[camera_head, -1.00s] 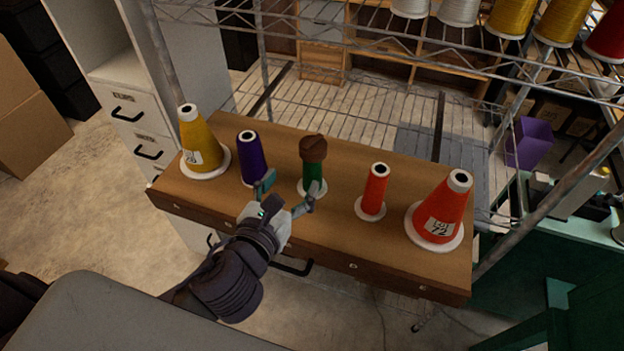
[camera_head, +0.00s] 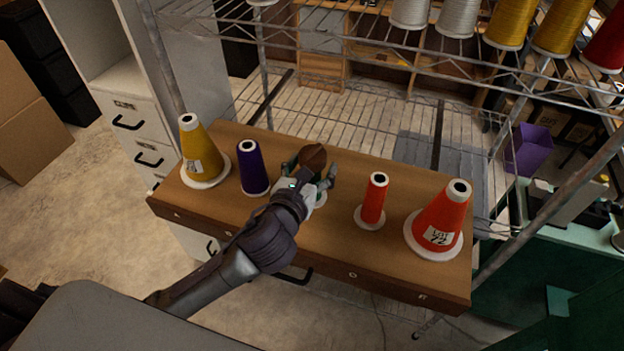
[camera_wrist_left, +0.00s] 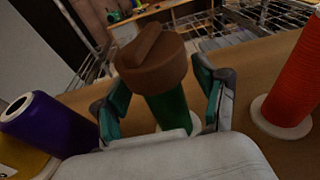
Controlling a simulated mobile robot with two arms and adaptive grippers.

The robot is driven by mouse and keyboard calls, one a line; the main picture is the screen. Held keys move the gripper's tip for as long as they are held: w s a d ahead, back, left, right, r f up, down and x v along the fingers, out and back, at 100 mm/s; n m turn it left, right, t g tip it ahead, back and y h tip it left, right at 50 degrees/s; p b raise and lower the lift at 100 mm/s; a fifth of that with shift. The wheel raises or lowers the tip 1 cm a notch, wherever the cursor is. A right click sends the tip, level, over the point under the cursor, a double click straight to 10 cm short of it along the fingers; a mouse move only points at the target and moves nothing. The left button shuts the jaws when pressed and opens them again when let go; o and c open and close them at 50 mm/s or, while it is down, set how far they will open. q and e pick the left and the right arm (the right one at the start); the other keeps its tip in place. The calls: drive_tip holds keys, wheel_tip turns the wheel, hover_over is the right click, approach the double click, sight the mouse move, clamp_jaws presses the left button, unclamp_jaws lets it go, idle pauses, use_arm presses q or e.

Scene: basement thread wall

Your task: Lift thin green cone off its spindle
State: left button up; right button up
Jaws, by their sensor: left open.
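The thin green cone (camera_wrist_left: 168,105) stands upright on its white base on the wooden board, with a brown slotted cap (camera_wrist_left: 152,60) on its top. In the head view the brown cap (camera_head: 313,157) shows, but my gripper hides most of the green cone. My left gripper (camera_head: 310,175) is open, with its fingers on either side of the green cone. In the left wrist view the fingers of the left gripper (camera_wrist_left: 165,90) stand left and right of the cone, with gaps visible. The spindle is hidden. My right gripper is not in view.
On the wooden board (camera_head: 330,235), a yellow cone (camera_head: 197,145) and a purple cone (camera_head: 252,168) stand to the left. A thin red-orange cone (camera_head: 374,200) and a wide red-orange cone (camera_head: 440,220) stand to the right. A wire rack (camera_head: 350,115) is behind.

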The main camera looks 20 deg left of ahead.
use_arm(q)
drive_tip(key=shift+c, duration=0.3)
clamp_jaws()
drive_tip(key=shift+r, duration=5.05)
